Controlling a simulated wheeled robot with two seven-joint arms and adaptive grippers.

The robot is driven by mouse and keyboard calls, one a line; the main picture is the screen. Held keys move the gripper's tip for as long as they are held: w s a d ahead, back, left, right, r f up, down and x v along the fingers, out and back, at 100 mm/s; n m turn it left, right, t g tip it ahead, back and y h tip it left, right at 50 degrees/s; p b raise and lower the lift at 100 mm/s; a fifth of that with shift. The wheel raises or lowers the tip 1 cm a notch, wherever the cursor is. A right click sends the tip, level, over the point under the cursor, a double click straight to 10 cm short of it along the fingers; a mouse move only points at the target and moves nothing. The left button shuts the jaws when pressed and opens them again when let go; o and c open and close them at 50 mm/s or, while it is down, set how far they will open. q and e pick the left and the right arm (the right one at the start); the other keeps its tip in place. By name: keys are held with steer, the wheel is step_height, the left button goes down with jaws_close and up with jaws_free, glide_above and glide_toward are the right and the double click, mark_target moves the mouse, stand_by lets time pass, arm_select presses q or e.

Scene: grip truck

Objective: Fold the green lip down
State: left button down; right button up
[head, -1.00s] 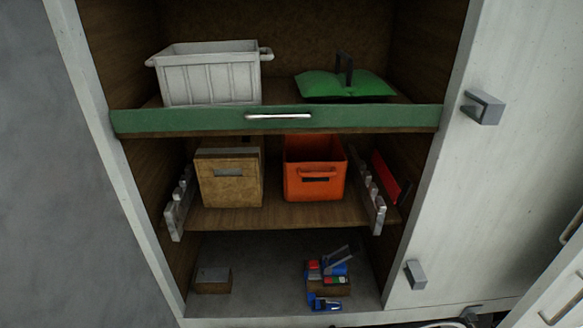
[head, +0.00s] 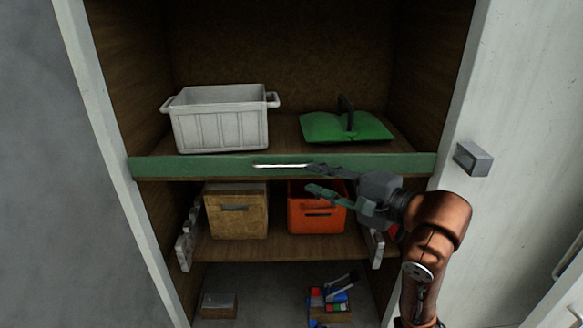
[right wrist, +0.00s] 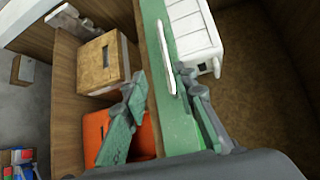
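The green lip (head: 210,167) runs along the front edge of the upper shelf and stands upright. A silver bar handle (head: 279,166) is at its middle. The lip (right wrist: 168,70) and handle (right wrist: 165,57) also show in the right wrist view. My right gripper (head: 308,178) is open in front of the lip, near the right end of the handle. In the right wrist view its fingers (right wrist: 160,88) are spread, one on each side of the lip's face; I cannot tell whether either touches it. My left gripper is not in view.
A tan box (head: 236,220) and an orange bin (head: 315,220) are on the shelf below. A cabinet door with a block handle (head: 473,158) is on the right.

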mark_target(286, 167)
steer(key=p+x, duration=0.1)
steer(key=x, duration=0.4)
steer(key=r+p+x, duration=0.1)
steer(key=x, duration=0.1)
steer(key=shift+a+p, duration=0.35)
steer(key=shift+a, duration=0.1)
steer(key=shift+c, duration=0.2)
jaws_close()
